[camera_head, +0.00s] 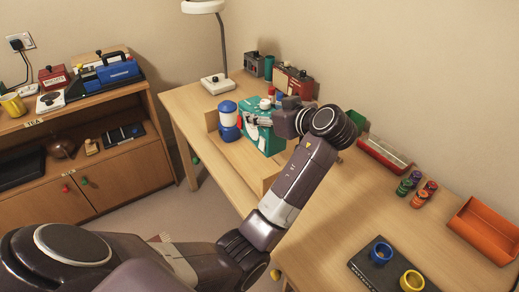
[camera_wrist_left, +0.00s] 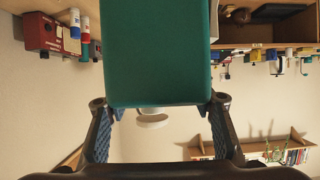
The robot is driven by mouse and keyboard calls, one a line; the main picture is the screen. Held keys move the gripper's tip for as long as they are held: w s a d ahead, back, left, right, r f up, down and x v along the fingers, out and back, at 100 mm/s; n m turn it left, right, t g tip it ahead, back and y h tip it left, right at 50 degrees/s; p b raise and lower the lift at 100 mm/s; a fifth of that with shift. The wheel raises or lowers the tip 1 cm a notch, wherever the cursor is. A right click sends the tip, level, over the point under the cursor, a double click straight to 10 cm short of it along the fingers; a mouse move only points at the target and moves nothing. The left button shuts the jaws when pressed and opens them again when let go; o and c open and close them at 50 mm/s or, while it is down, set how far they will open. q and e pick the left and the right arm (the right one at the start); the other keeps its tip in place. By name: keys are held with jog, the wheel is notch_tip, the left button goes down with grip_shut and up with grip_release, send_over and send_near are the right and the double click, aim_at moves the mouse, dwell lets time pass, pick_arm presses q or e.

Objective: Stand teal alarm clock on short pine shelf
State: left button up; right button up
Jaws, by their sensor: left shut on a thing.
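My left gripper (camera_head: 266,119) is shut on the teal alarm clock (camera_head: 260,137), a boxy teal body with a pale face partly hidden by the fingers. In the left wrist view the clock (camera_wrist_left: 160,55) fills the space between the two fingers. The short pine shelf (camera_head: 232,155) is a low pine piece with raised ends on the desk. The clock is upright over its right part, beside a blue and white lantern. I cannot tell whether the clock's base touches the shelf. My right gripper is not in view.
The blue and white lantern (camera_head: 229,122) stands close to the clock's left. A lamp (camera_head: 216,84), a dark red box (camera_head: 294,80) and a grey box stand behind. An orange tray (camera_head: 485,231) and several small cylinders are at right.

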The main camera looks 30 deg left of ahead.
aim_at(276, 154)
pick_arm(q)
notch_tip(276, 154, down, 9)
jog(key=shift+r, duration=0.15)
jog(key=shift+f+p, duration=0.35)
jog(key=shift+f, duration=2.05)
jog(key=o, duration=1.5)
jog(key=shift+d, duration=0.1)
jog(key=b+v, duration=0.1)
jog(key=v, duration=0.6)
jog(key=shift+s+d, duration=0.1)
jog(key=shift+d, duration=0.05)
